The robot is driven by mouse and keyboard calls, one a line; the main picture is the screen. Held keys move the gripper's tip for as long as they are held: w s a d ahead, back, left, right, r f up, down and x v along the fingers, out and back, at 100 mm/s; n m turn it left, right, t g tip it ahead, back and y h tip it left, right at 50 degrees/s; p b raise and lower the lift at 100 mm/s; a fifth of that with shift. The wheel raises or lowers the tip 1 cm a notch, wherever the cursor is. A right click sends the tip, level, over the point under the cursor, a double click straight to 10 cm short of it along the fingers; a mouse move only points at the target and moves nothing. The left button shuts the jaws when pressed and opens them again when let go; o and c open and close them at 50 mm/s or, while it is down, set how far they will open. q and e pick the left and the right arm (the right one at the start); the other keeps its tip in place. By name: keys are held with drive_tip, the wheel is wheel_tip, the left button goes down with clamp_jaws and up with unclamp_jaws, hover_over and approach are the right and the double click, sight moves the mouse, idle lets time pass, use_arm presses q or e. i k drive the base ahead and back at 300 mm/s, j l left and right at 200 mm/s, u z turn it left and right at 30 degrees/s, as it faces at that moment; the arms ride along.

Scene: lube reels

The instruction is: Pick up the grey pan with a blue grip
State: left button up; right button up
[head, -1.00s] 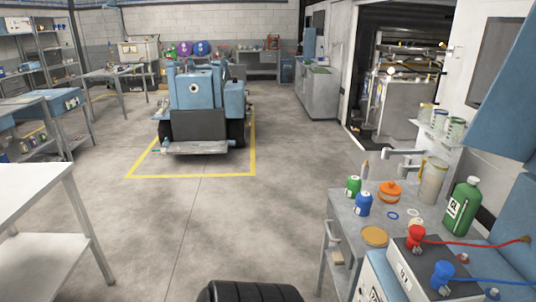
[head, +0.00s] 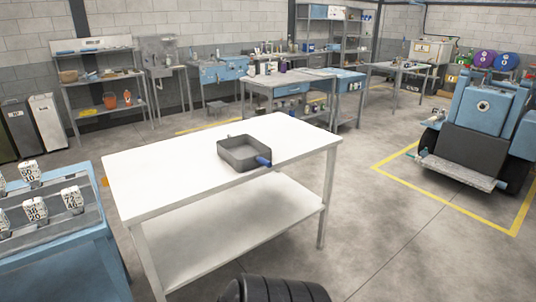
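The grey pan (head: 238,160) sits upright on the white top of a table (head: 160,177) in the middle of the head view. It is a square, open pan with low walls, and it looks empty. Its blue grip (head: 263,161) sticks out at the pan's right front corner, toward the table's near right side. Neither of my grippers shows in the head view, and nothing touches the pan.
The tabletop around the pan is bare, with an empty lower shelf (head: 230,225). A blue cart with numbered tags (head: 60,260) stands at the left. Open floor (head: 390,245) lies to the right, before a blue vehicle (head: 475,130). Workbenches line the back.

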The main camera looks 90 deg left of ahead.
sight(243, 152)
drive_tip(key=u, duration=3)
drive_tip(key=i+l+u, duration=0.1)
drive_tip(key=i+l, duration=0.25)
drive_tip(key=i, duration=0.15)
drive_tip(key=i+l+u, duration=0.15)
drive_tip(key=i+l, duration=0.2)
drive_tip(key=i, duration=0.1)
